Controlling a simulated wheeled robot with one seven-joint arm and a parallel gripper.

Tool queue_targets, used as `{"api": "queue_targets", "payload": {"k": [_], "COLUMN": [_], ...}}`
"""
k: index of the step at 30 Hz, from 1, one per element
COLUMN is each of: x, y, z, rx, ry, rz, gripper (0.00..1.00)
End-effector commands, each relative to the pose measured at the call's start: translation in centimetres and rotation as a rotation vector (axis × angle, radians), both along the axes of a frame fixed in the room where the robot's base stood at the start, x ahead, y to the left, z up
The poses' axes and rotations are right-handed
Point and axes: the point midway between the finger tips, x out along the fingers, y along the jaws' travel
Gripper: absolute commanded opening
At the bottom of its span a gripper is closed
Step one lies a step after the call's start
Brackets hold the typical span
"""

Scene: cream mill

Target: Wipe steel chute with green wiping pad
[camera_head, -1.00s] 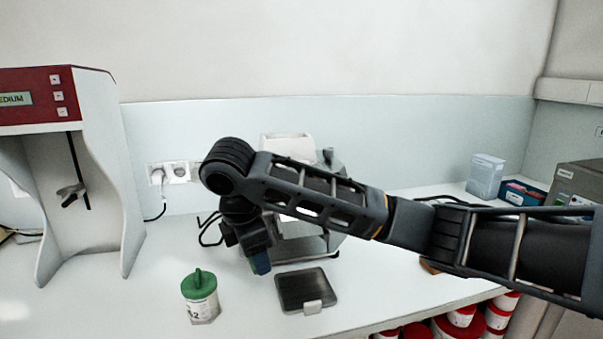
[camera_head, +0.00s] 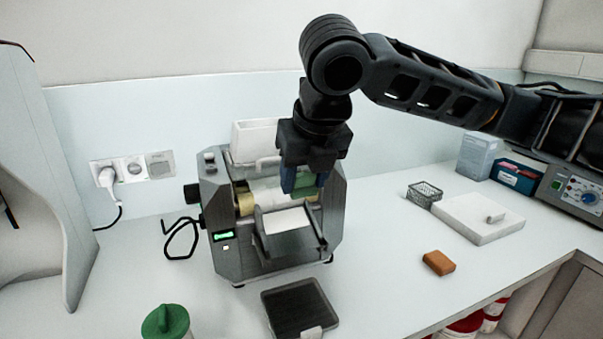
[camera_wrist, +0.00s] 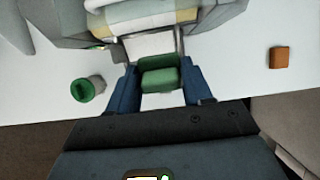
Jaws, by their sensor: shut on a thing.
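The green wiping pad (camera_wrist: 158,82) is held between the blue fingers of my gripper (camera_wrist: 158,76) in the wrist view. In the head view my gripper (camera_head: 304,186) hangs over the front of the mill, and a bit of green shows between its fingers. The steel chute (camera_head: 287,221) slopes out of the mill's front, with a pale flat face and raised side walls. It also shows in the wrist view (camera_wrist: 148,45), just beyond the pad. The pad appears above the chute; I cannot tell whether they touch.
The mill (camera_head: 229,232) has pale rollers behind the chute. A dark tray (camera_head: 293,306) lies in front. A green-lidded jar (camera_head: 166,322) stands front left. An orange block (camera_head: 438,262), wire basket (camera_head: 424,193) and white slab (camera_head: 480,222) lie right. Counter between mill and block is clear.

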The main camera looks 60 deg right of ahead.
Motion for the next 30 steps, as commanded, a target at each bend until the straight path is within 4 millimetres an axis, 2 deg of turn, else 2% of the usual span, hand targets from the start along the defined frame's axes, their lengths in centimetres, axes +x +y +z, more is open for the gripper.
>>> {"api": "queue_targets", "payload": {"k": [22, 30], "x": [2.6, 0.3], "y": [-1.8, -0.2], "z": [-7.3, -8.2], "rx": [0.001, 0.001], "ry": [0.000, 0.001], "rz": [-0.004, -0.001], "gripper": [0.26, 0.26]}}
